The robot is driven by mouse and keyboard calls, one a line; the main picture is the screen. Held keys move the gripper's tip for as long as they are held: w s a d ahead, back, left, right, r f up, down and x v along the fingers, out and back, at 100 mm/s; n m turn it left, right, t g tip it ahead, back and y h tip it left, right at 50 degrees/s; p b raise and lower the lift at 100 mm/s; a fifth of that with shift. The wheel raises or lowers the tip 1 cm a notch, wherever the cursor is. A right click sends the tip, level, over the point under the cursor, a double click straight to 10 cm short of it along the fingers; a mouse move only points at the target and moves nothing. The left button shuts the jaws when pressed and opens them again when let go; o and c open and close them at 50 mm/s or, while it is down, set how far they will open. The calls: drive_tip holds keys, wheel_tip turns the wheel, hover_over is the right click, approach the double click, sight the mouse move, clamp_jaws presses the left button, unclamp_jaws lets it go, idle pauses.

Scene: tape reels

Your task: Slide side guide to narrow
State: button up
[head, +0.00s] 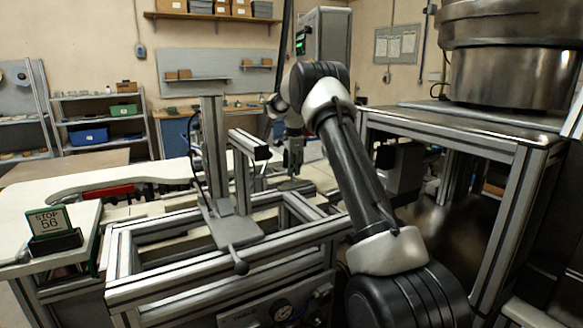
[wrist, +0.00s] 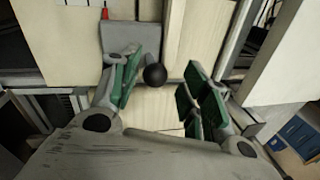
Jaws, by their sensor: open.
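My gripper (head: 293,160) points down over the far side of the aluminium frame in the head view. In the wrist view my gripper (wrist: 163,62) is open, with green pads on both fingers. A black ball knob (wrist: 155,75) shows between the fingers, nearer the left one, with no visible grip on it. A grey plate (wrist: 117,36), which looks like part of the side guide, lies beside the knob under the left finger.
A metal post and bracket (head: 214,150) stand just left of my gripper. A lever with a ball end (head: 240,268) sticks out at the frame's front. A steel-topped bench (head: 470,126) with a large bowl (head: 510,75) is at right.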

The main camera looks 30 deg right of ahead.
wheel_tip(320, 180, up, 12)
drive_tip(key=s, duration=0.2)
drive_tip(key=shift+a, duration=0.2)
drive_tip(key=shift+s+f, duration=0.1)
idle(0.3)
drive_tip(key=s+a+f+n+g, duration=0.1)
drive_tip(key=s+f+n, duration=0.45)
drive_tip(key=n, duration=0.25)
drive_tip(key=s+a+r+n+t, duration=0.1)
drive_tip(key=s+a+n, duration=0.3)
drive_tip(key=s, duration=1)
drive_tip(key=s+a+r+n+t, duration=0.1)
drive_tip(key=s+a+r+n, duration=0.2)
drive_tip(key=s, duration=1.2)
drive_tip(key=s+a+r+n+t, duration=0.1)
drive_tip(key=s+a+n, duration=0.3)
drive_tip(key=s, duration=1.1)
drive_tip(key=shift+s+a+r+n, duration=0.2)
drive_tip(key=shift+a+r+n, duration=0.25)
drive_tip(key=shift+r, duration=0.25)
